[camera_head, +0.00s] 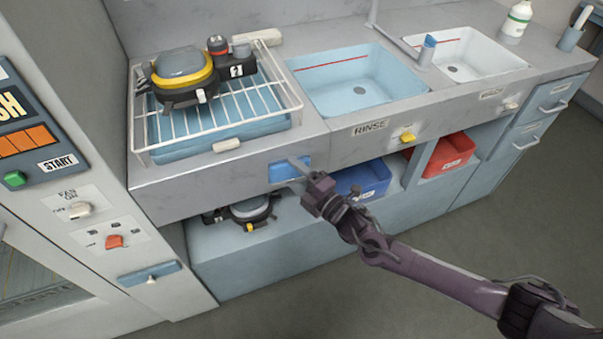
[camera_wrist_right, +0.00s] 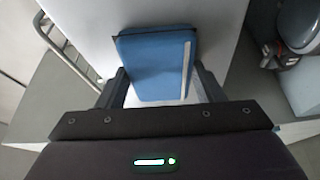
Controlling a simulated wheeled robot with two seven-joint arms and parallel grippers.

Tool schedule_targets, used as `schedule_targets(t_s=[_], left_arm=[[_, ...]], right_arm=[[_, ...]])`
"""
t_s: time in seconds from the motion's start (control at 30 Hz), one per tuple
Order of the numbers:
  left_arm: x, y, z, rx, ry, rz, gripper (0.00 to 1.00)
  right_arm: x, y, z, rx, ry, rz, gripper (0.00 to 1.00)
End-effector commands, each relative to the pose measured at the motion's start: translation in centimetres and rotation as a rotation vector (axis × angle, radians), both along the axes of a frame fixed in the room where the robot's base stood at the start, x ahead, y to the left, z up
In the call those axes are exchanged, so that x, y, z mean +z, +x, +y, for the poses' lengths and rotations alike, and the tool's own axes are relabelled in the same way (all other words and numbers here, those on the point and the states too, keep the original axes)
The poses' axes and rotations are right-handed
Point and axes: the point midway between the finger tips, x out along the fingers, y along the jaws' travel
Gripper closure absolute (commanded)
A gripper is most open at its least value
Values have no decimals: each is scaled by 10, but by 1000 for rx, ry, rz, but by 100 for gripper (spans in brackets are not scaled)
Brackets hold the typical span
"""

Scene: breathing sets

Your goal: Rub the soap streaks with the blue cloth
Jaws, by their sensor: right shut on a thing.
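The blue cloth (camera_head: 284,171) is at the front face of the grey counter, below the drying rack. In the right wrist view the cloth (camera_wrist_right: 150,62) is a flat blue piece between the two fingers, with a pale strip along its right side. My right gripper (camera_head: 304,178) is shut on the cloth, close to the counter front. I cannot tell whether the cloth touches the counter. My left gripper is not in view.
A wire rack (camera_head: 225,112) on the counter holds a yellow-grey breathing mask unit (camera_head: 184,68). To its right are a blue sink (camera_head: 365,85) and a white sink (camera_head: 470,55). A blue bin (camera_head: 365,180) and red bin (camera_head: 450,155) sit below. A control panel (camera_head: 35,140) stands left.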

Motion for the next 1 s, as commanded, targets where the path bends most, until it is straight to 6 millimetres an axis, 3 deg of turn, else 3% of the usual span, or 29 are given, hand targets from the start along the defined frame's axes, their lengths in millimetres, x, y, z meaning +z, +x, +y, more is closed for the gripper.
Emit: schedule_targets(t_s=[0.3,0.63,1.0], left_arm=[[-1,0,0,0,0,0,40],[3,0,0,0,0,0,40],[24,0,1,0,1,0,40]], right_arm=[[3,-4,24,1,5,-3,57],[6,-8,23,1,6,-4,57],[4,-44,10,-1,2,1,57]])
